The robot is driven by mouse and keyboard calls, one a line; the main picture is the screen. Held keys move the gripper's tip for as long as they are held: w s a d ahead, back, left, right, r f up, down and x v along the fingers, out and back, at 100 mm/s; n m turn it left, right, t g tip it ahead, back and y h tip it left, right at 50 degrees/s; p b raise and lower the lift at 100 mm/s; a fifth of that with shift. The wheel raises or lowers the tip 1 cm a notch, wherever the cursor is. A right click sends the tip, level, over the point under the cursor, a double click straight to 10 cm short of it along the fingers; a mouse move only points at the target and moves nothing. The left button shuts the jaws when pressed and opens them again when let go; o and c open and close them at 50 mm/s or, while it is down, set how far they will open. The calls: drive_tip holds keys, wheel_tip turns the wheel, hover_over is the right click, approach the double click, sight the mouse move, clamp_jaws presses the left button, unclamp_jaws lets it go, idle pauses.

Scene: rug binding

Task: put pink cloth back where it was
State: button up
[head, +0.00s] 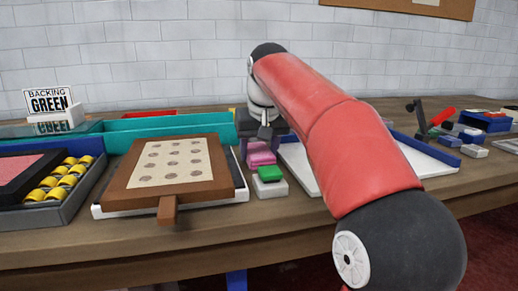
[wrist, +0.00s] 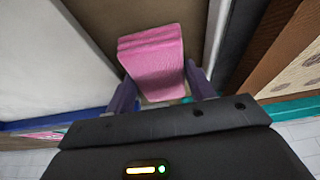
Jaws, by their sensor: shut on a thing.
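The pink cloth (head: 261,154) is a folded, layered pad. In the head view it shows just below my gripper (head: 265,133), behind a green block, in the gap between the brown board and the white tray. The wrist view shows the cloth (wrist: 154,62) between the two fingers of my gripper (wrist: 162,90), which is shut on its near end. The cloth's far end points away from the gripper. Whether its underside touches the table cannot be told.
A green block (head: 270,173) on a white block (head: 271,188) stands right in front of the cloth. The brown dotted board (head: 122,193) is on the left, the white tray (head: 306,175) on the right. A teal bin (head: 130,136) lies behind. A "BACKING GREEN" sign (head: 49,102) stands far left.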

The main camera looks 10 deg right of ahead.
drive_tip(key=o, duration=0.9)
drive_tip(key=shift+f, duration=0.1)
drive_tip(key=shift+f, duration=0.1)
drive_tip(key=p+v, duration=0.1)
drive_tip(key=v, duration=0.7)
drive_tip(key=shift+s+f, duration=0.1)
drive_tip(key=shift+s, duration=0.05)
drive_tip(key=shift+s, duration=0.1)
